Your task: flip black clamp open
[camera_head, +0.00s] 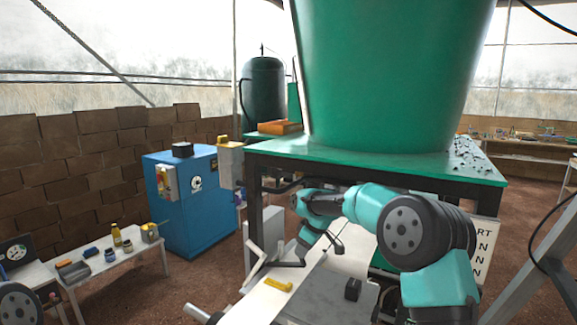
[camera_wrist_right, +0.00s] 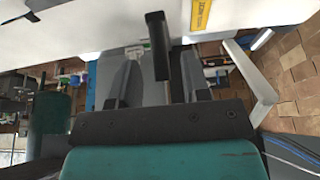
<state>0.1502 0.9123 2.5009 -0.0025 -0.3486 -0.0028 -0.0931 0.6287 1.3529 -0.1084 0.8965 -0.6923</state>
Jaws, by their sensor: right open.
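The black clamp (camera_wrist_right: 158,46) shows in the right wrist view as an upright black handle at the end of a grey rod. My right gripper (camera_wrist_right: 158,62) is open, with one dark finger on each side of the rod and handle. I see gaps on both sides, and no clear touch. In the head view my teal and black right arm reaches over the machine from the right, and its gripper (camera_head: 303,242) is small and partly hidden there. I cannot clearly pick out the clamp in that view. My left gripper is out of view.
A yellow label (camera_head: 278,285) lies on the white machine part. A small black block (camera_head: 352,289) sits on the grey plate. A big green hopper (camera_head: 390,75) stands on a green table (camera_head: 400,172) behind. A blue cabinet (camera_head: 190,200) and white bench (camera_head: 85,272) are left.

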